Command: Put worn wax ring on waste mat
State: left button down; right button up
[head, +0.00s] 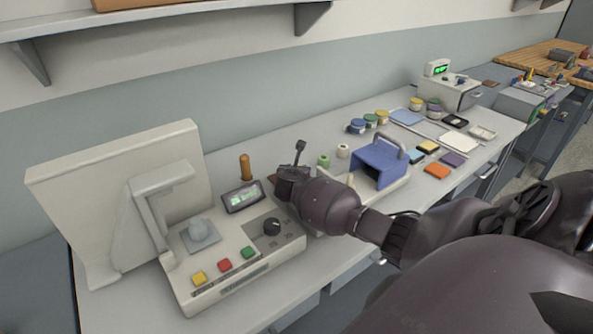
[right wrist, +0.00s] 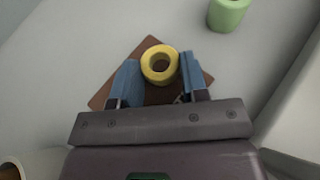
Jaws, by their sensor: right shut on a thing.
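My right gripper (right wrist: 157,82) is shut on a yellow ring (right wrist: 160,65), seen between its two blue fingers in the right wrist view. The ring's hole faces the camera. I take it for the worn wax ring. Under it lies a brown square mat (right wrist: 101,99), partly covered by the fingers and ring; I take it for the waste mat. I cannot tell if the ring touches the mat or hangs just above it. In the head view my right gripper (head: 291,180) is beside the small display, and its own body hides the ring. My left gripper is not in view.
A green spool (right wrist: 229,13) stands near the mat; it also shows in the head view (head: 323,161). A wooden-handled tool (head: 245,167) stands behind the display (head: 243,197). A machine with coloured buttons (head: 225,265) is at left, a blue holder (head: 375,165) at right.

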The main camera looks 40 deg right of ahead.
jog(key=shift+f, duration=0.35)
jog(key=o, duration=0.9)
jog(key=shift+s+f, duration=0.1)
jog(key=shift+s, duration=0.05)
jog(key=shift+a, duration=0.1)
jog(key=shift+r, duration=0.2)
jog(key=p+v, duration=0.1)
jog(key=v, duration=0.4)
jog(key=r+p+v, duration=0.1)
jog(key=v, duration=0.5)
jog(key=shift+r, duration=0.1)
jog(key=shift+s+a+r, duration=0.15)
jog(key=shift+a, duration=0.15)
